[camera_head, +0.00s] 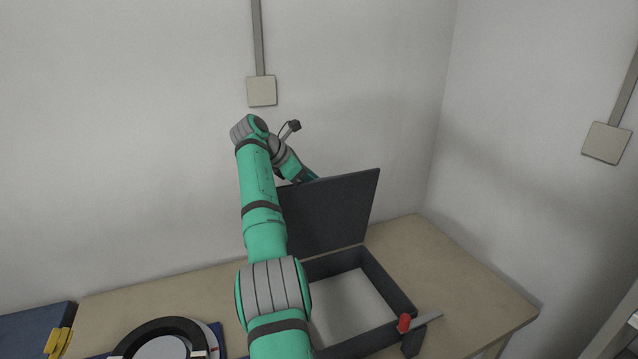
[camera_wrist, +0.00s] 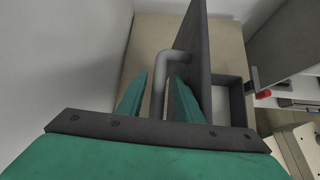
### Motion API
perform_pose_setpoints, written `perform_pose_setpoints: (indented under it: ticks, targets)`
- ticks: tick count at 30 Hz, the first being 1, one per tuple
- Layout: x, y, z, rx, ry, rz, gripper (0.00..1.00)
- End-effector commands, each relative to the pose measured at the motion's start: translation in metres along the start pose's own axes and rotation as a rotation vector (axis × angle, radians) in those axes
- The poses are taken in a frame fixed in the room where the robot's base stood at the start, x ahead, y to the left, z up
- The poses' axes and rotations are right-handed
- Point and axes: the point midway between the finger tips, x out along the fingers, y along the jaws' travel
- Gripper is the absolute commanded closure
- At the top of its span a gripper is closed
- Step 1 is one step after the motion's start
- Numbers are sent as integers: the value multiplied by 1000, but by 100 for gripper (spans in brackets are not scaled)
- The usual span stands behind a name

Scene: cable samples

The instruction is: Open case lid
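The dark grey case (camera_head: 384,284) sits on the table with its lid (camera_head: 335,210) standing up at the back, tilted slightly backward. The light inner floor of the case shows. In the wrist view the lid (camera_wrist: 197,50) is seen nearly edge-on, with a grey bar handle (camera_wrist: 166,57) on its outer face. My gripper (camera_wrist: 160,78) is open, its green fingers on either side of the handle with gaps showing. In the head view my gripper (camera_head: 306,176) is at the lid's upper left edge, partly hidden behind it.
A grey bracket (camera_head: 427,319) with a red knob (camera_head: 404,323) is at the case's front right corner. A black ring-shaped object (camera_head: 165,330) and a blue case with yellow latches (camera_head: 38,327) lie to the left. Walls stand close behind. The table's right side is clear.

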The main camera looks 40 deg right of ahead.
Motion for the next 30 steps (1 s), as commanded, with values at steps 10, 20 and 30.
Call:
perform_pose_setpoints:
  ticks: [10, 20, 30]
  targets:
    - [-11, 0, 4, 4, -1, 2, 68]
    - [-72, 1, 1, 1, -1, 5, 68]
    - [-108, 0, -2, -2, -1, 2, 68]
